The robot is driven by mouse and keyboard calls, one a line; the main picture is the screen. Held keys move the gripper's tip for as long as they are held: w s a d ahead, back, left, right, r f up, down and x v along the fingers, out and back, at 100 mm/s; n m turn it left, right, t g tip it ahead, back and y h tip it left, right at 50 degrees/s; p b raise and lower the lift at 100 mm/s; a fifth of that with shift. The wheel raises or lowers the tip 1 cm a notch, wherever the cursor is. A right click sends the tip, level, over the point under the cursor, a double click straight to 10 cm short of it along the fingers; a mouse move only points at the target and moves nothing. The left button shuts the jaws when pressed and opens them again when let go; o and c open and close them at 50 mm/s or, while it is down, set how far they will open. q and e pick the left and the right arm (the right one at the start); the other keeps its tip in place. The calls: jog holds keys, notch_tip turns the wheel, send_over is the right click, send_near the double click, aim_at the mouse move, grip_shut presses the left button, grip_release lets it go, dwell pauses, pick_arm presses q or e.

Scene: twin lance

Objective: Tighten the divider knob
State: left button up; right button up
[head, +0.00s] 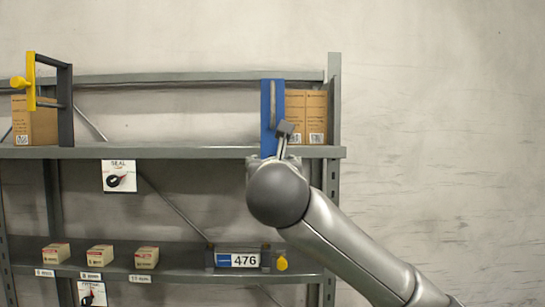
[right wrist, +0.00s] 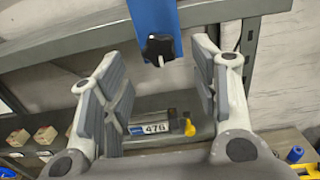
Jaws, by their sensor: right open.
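A blue divider (head: 267,105) stands at the right part of the upper shelf. It also shows in the right wrist view (right wrist: 152,17), with a black lobed knob (right wrist: 158,48) at its lower end. The head view does not show this knob; my right arm covers that spot. My right gripper (right wrist: 157,75) is open. Its fingers stand apart on the left and right of the picture, with the knob ahead between them and not touched. In the head view my right gripper (head: 285,130) is mostly hidden behind its own wrist. My left gripper is not in view.
Cartons (head: 306,115) stand right of the divider. A yellow and dark frame with a yellow knob (head: 18,82) is at the far left. A SEAL dial (head: 119,178) hangs below the upper shelf (head: 180,153). The lower shelf bears small boxes (head: 100,255) and a 476 label (head: 245,260).

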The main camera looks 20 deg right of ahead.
jog(key=p+x, duration=0.2)
jog(key=x, duration=0.3)
jog(key=shift+w, duration=0.1)
jog(key=c, duration=1)
jog(key=shift+c, duration=0.2)
